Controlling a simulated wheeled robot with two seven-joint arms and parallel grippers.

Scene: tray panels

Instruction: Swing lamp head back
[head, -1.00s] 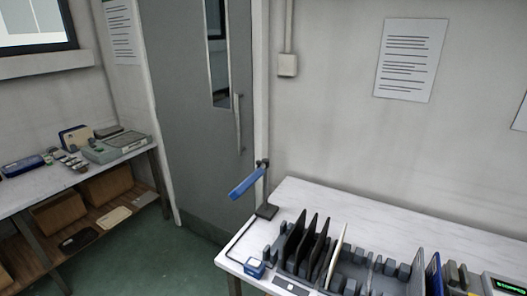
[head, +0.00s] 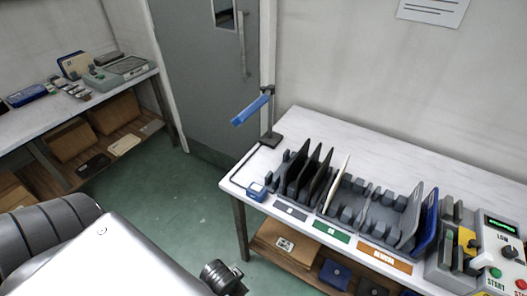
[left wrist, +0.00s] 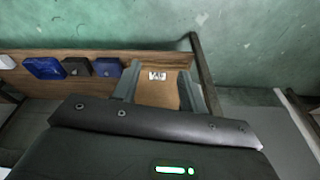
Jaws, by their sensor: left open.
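The lamp stands at the far left corner of the white table, with a dark base and thin post (head: 271,122). Its blue lamp head (head: 250,110) is a bar that points left and toward me from the post top, out past the table's left edge. My left gripper (left wrist: 157,76) shows in the left wrist view with its two grey fingers apart and nothing between them. It points down toward the shelf and floor, and the lamp is not in that view. In the head view only my left arm shows, with its gripper out of sight. My right gripper is in neither view.
A shelf below holds a cardboard box (head: 285,242). Green floor (head: 190,205) lies open between the tables.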

